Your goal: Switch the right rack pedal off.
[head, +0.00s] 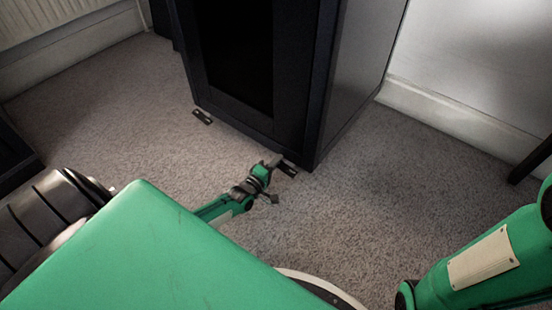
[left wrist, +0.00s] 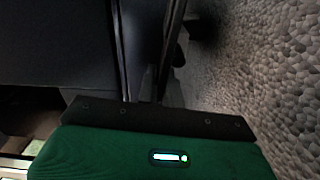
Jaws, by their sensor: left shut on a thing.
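The right rack pedal (head: 289,169) is a small dark plate at the foot of the black rack, by its front right corner. A matching left rack pedal (head: 202,117) sticks out at the rack's front left corner. My left gripper (head: 277,162) is down near the carpet, shut on the right pedal and partly covering it. In the left wrist view the green gripper housing fills the bottom, and the fingertips and pedal cannot be made out. My right arm shows at the lower right of the head view, with its gripper out of view.
The black rack (head: 326,75) stands on grey carpet (head: 400,190), with a white skirting board (head: 460,124) behind it to the right. A radiator (head: 45,18) is at the top left. A dark object (head: 12,150) is at the left edge.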

